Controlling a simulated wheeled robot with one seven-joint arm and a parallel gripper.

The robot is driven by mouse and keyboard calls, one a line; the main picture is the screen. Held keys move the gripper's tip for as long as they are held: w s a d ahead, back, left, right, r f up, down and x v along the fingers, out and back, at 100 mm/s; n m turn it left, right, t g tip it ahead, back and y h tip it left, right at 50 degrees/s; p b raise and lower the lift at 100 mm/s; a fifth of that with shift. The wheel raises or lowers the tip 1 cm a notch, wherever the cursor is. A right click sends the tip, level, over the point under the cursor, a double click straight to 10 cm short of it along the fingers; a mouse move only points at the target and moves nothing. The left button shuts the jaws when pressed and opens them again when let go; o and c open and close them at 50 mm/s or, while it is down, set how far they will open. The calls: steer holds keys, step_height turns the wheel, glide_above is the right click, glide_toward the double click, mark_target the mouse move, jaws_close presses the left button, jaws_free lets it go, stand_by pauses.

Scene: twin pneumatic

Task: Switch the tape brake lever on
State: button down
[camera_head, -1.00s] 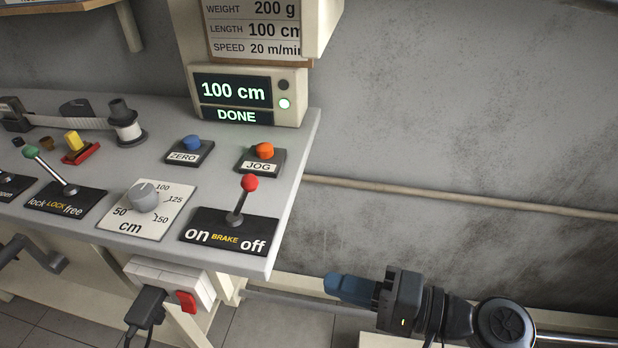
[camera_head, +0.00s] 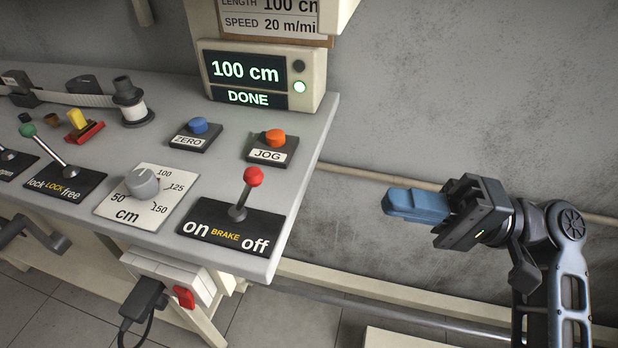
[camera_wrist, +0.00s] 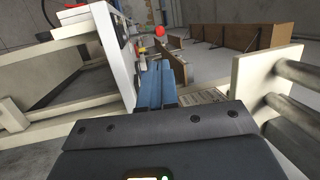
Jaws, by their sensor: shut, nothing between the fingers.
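The brake lever (camera_head: 244,195) has a red ball knob on a grey stick. It stands on a black plate (camera_head: 222,232) marked "on" at left, "BRAKE" and "off" at right, at the bench's right front corner. The stick leans to the right, toward "off". My gripper (camera_head: 388,204) is in the free space right of the bench, well apart from the lever. Its blue fingers are shut with nothing between them and point left. In the wrist view the red knob (camera_wrist: 159,31) shows beyond the fingers (camera_wrist: 155,75).
On the bench (camera_head: 325,125) are the orange JOG button (camera_head: 275,137), the blue ZERO button (camera_head: 198,126), a cm dial (camera_head: 142,184) and the green-knobbed lock lever (camera_head: 48,149). The display (camera_head: 245,70) reads 100 cm, DONE. A power strip (camera_head: 170,275) hangs below the front edge.

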steer(key=p, duration=0.1)
glide_toward(248, 191)
steer(key=a+r, duration=0.1)
steer(key=a, duration=0.1)
steer(key=w+a+r, duration=0.1)
steer(key=a+r, duration=0.1)
steer(key=shift+a+r, duration=0.2)
steer(key=shift+a, duration=0.1)
steer(key=shift+r+p, duration=0.15)
steer(key=shift+p, duration=0.2)
